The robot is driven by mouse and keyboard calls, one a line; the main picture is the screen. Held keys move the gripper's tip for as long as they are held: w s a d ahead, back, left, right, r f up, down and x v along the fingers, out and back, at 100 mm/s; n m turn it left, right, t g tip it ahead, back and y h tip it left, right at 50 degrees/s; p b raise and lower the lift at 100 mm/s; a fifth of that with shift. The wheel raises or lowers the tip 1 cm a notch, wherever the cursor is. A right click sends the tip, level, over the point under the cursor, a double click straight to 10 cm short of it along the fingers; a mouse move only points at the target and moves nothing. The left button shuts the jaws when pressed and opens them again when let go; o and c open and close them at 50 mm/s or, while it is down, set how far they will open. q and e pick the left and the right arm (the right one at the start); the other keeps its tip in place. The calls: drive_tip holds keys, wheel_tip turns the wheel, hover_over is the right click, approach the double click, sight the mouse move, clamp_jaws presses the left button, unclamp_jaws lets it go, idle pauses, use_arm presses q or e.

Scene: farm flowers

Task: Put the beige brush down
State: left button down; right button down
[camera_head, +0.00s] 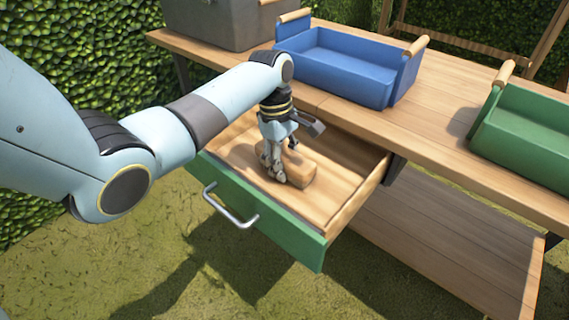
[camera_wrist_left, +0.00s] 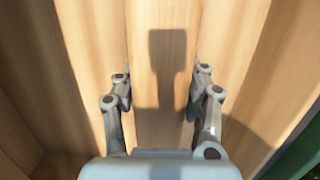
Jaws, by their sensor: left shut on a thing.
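The beige brush (camera_head: 302,168) is a pale wooden block inside the open drawer (camera_head: 338,204). My left gripper (camera_head: 275,177) reaches down into the drawer and is shut on the brush. The brush is low, at or close to the drawer floor; I cannot tell whether it touches it. The fingers hide part of the brush. In the left wrist view the two fingers of the left gripper (camera_wrist_left: 161,78) stand apart over pale wood with a dark shadow, and the brush is hard to tell from the boards. My right gripper is out of view.
The drawer has a green front (camera_head: 270,222) with a metal handle (camera_head: 230,207). On the wooden table (camera_head: 440,125) stand a blue crate (camera_head: 345,75), a green crate (camera_head: 525,140) and a grey box (camera_head: 215,22). A lower shelf (camera_head: 450,240) is bare.

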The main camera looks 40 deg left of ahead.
use_arm(q)
drive_tip(key=c, duration=0.7)
unclamp_jaws()
drive_tip(key=shift+f, duration=0.1)
drive_tip(key=r+p, duration=0.1)
drive_tip(key=r, duration=0.2)
drive_tip(key=a+r+p, duration=0.1)
drive_tip(key=r+p, duration=0.1)
drive_tip(key=r, duration=0.2)
drive_tip(key=a+r+p, duration=0.1)
drive_tip(key=r+p, duration=0.1)
drive_tip(key=r, duration=0.2)
drive_tip(key=shift+w+r, duration=0.15)
drive_tip(key=shift+r, duration=0.05)
drive_tip(key=shift+r+p, duration=0.4)
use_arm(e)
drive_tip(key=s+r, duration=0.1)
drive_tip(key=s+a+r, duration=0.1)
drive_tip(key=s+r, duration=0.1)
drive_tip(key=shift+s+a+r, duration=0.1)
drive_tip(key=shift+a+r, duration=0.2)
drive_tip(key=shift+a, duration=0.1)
